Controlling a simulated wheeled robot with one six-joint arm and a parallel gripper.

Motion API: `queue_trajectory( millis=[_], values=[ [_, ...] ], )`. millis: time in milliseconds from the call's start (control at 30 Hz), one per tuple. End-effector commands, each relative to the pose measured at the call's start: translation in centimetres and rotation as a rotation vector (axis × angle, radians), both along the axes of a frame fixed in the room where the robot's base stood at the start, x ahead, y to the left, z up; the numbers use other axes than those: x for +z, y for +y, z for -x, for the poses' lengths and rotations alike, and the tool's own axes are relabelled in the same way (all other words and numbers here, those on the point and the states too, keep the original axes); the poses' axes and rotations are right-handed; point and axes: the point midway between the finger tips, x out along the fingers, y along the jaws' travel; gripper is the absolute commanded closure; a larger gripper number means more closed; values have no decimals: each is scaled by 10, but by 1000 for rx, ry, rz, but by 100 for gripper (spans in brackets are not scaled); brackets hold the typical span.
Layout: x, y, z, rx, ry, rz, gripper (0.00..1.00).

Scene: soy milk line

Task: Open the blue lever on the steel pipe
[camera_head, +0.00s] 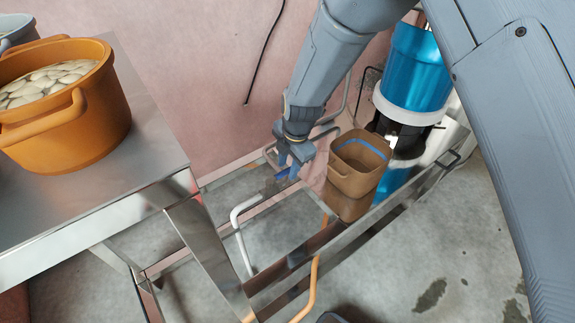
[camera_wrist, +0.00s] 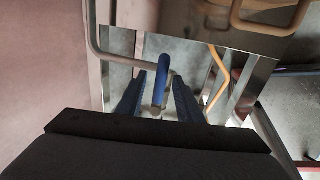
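The blue lever (camera_wrist: 163,76) stands in the middle of the wrist view, between the two fingers of my gripper (camera_wrist: 158,88). A gap shows between the lever and the left finger; the right finger is very close to it, and I cannot tell whether they touch. The fingers are spread. In the head view my gripper (camera_head: 289,164) points down, with a small part of the blue lever (camera_head: 283,174) showing at its fingertips. The pale steel pipe (camera_head: 238,217) runs beside it and bends down toward the floor. The gripper hides much of the lever's joint.
A brown bin (camera_head: 358,165) stands just right of my gripper, by a blue machine (camera_head: 415,68). A steel table (camera_head: 150,118) with an orange pot (camera_head: 65,125) is at the left. An orange pipe (camera_head: 313,290) rises near the metal frame. The pink wall is close behind.

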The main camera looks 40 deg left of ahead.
Motion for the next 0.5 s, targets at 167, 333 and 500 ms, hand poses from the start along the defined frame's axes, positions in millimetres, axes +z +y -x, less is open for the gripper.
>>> queue_trajectory(
  millis=[167,333,500],
  values=[
    [12,-2,0,0,0,-1,67],
    [38,-6,2,1,-2,-3,67],
    [62,-11,4,2,-2,-2,67]
  ],
)
